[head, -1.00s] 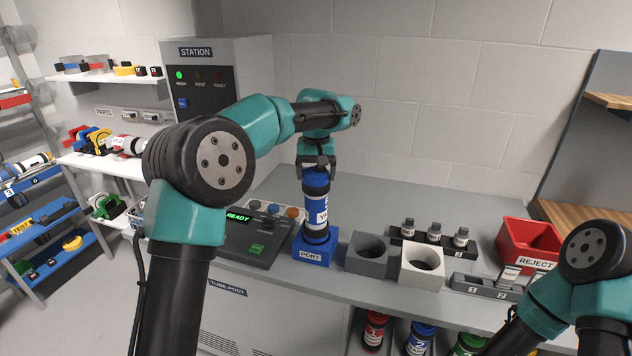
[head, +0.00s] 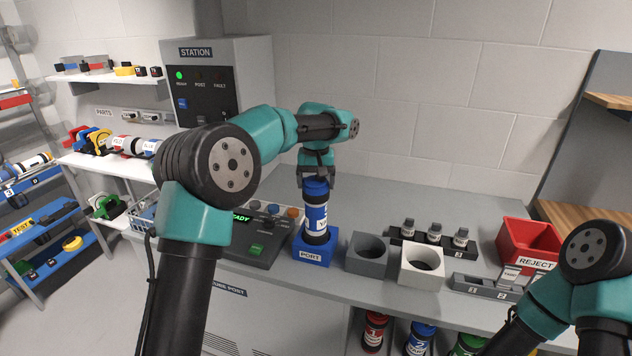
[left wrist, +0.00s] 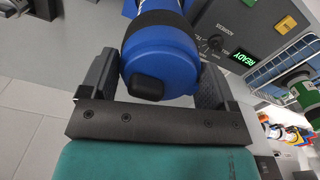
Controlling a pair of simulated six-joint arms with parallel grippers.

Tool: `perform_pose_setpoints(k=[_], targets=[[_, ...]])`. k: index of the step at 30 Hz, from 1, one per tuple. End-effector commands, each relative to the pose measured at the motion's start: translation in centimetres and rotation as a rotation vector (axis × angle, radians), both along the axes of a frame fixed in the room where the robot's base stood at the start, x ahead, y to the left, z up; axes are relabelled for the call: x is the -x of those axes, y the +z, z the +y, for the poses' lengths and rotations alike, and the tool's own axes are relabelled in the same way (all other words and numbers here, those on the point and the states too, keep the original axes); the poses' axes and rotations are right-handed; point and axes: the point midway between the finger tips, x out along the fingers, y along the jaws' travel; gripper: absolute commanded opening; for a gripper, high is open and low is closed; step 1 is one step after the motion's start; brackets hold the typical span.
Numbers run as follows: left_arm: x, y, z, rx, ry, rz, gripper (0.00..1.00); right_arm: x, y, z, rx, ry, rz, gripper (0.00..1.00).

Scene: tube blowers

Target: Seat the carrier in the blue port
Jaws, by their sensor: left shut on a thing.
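The blue carrier (head: 316,212), with black bands and a white label, stands about upright at the blue port (head: 313,257) on the bench. Its lower end is at the mouth of the port; how deep it sits inside is hidden by the port's front wall. My left gripper (head: 317,181) is shut on the carrier's top end from above. In the left wrist view the carrier's blue cap (left wrist: 160,62) with a black knob lies between the two fingers (left wrist: 155,85). My right arm shows at the lower right, but its gripper is out of view.
A grey port (head: 368,253) and a white port (head: 422,264) stand to the right. A control panel (head: 250,240) with a lit READY display is to the left. A red reject bin (head: 527,243) and racks of small parts (head: 434,240) stand further right.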

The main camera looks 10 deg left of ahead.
Motion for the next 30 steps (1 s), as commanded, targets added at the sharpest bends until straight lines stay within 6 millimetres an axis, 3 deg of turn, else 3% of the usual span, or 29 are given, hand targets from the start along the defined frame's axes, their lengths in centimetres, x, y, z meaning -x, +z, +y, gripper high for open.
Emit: perform_pose_setpoints(k=[26,27,30], targets=[[0.0,-1.2,0.0,0.001,0.0,-0.002,0.35,0.0,0.0,0.0,0.0,0.0,0.0,0.42],[0.0,-1.2,0.0,0.0,-0.001,-0.001,0.83,0.0,0.0,0.0,0.0,0.0,0.0,0.42],[0.0,-1.2,0.0,0.0,-0.001,-0.001,0.92,0.0,0.0,0.0,0.0,0.0,0.0,0.42]])
